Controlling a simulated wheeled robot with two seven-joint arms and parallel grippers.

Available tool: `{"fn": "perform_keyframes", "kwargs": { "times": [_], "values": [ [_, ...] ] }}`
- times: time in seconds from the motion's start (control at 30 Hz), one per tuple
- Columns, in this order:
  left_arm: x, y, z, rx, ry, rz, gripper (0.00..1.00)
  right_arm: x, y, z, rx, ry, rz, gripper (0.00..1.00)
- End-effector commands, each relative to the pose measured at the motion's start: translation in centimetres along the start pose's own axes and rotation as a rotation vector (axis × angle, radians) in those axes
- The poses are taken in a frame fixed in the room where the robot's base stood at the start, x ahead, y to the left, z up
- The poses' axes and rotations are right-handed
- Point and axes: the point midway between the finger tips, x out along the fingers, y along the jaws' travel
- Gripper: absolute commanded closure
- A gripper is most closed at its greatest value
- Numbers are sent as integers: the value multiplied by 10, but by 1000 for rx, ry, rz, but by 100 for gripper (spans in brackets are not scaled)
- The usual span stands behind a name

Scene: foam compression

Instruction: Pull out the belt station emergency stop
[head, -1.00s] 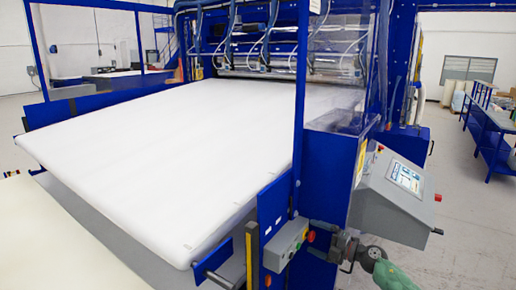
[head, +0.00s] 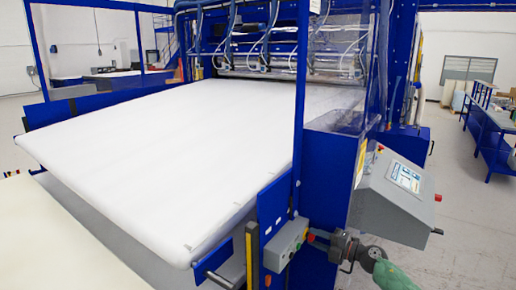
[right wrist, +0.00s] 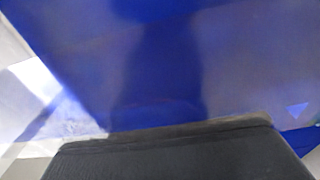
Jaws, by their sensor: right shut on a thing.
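The belt station emergency stop is a red round knob (head: 310,237) on the right end of a small grey control box (head: 286,244), low at the front of the blue machine. My right gripper (head: 319,240) comes in from the lower right and is shut on the knob's outer side. The fingers hide part of the knob. The right wrist view shows only a dark gripper part and a blurred blue surface, and no knob. My left gripper cannot be made out in the head view.
A grey touchscreen console (head: 396,197), with its own red button on top, stands close above my right gripper. A blue post (head: 300,115) and a wide white belt bed (head: 165,155) lie to the left. Open floor is at the right.

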Motion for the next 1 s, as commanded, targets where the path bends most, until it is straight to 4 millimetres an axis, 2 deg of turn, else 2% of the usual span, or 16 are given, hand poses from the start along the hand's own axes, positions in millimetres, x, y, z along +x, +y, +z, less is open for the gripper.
{"fn": "perform_keyframes", "kwargs": {
  "times": [0.53, 0.57, 0.6, 0.87, 1.0],
  "values": [
    [0, 0, 0, 0, 0, 0, 11, -6, -2, 0, 0, 0, -2, 92],
    [0, 0, 0, 0, 0, 0, 11, -6, -1, 0, 1, 0, -2, 59],
    [0, 0, 0, 0, 0, 0, 11, -6, -1, 0, 1, 0, -2, 51],
    [0, 1, 0, 0, 0, 0, 11, -6, -1, 0, 0, 0, -1, 0],
    [0, 1, 0, 0, 0, 0, 11, -6, 0, 0, 0, 0, 0, 0]
  ]
}}
